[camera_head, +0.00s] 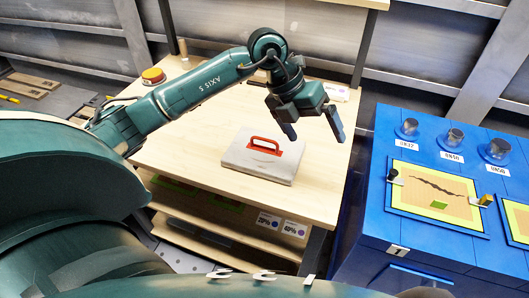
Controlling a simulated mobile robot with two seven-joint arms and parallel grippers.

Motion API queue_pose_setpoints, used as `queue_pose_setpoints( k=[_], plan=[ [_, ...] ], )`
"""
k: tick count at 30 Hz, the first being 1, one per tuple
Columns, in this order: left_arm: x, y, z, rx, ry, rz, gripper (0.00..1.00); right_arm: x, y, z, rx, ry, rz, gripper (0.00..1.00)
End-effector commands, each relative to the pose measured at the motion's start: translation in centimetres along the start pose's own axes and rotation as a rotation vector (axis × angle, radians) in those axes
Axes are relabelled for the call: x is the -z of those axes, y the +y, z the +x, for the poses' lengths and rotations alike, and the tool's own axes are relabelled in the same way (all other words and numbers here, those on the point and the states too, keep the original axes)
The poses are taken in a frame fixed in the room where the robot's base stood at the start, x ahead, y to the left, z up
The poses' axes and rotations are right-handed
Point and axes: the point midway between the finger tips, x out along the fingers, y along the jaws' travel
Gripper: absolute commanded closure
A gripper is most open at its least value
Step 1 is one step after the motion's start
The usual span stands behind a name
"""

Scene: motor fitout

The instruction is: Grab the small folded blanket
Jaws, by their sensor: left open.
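A small grey folded blanket (250,165), a flat square with a red handle (265,147) on top, lies on the light wooden table (200,120). My left gripper (314,134) reaches in from the left and hangs above the table. Its two dark fingers point down and are spread apart, with nothing between them. In the picture they are just above and to the right of the blanket, and they do not hold it. My right gripper is not in view.
A round red-and-yellow item (153,76) sits at the table's far left. A blue cabinet (365,225) with labelled knobs and framed panels stands at the right, beyond a gap. Shelves (215,215) show under the table. The tabletop around the blanket is mostly clear.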

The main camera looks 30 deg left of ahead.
Motion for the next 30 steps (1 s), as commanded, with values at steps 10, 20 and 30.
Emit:
queue_pose_setpoints(
  k=[10,20,30],
  plan=[
    [-1.6,10.3,-7.1,-0.519,-0.004,-0.186,0.02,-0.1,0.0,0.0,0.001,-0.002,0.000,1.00],
    [-1.2,13.2,-2.3,-0.527,-0.001,-0.188,0.02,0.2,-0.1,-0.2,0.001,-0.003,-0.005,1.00],
    [-0.9,14.7,0.4,-0.524,0.001,-0.187,0.02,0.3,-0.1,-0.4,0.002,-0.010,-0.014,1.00]
  ],
)
